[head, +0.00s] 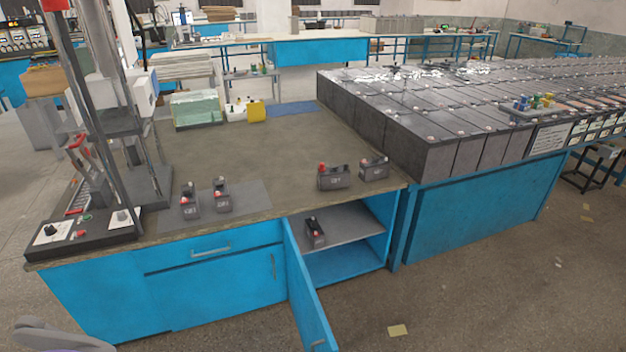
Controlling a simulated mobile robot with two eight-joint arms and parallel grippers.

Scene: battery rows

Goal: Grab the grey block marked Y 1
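Several small dark grey blocks with red and black caps and small white labels are in the head view. Two stand on a grey mat: a left one (190,208) and a right one (223,202). Two stand near the bench's right end: one with a red cap at its left (334,181) and one beside it (374,171). Another block (316,238) sits on the shelf inside the open cabinet. The labels are too small to read, so I cannot tell which is Y 1.
The blue bench has a brown top (290,150), clear in the middle. Its cabinet door (307,290) stands open toward me. A tall test machine (150,185) stands at the left end. Rows of large grey batteries (430,155) fill the bench at right.

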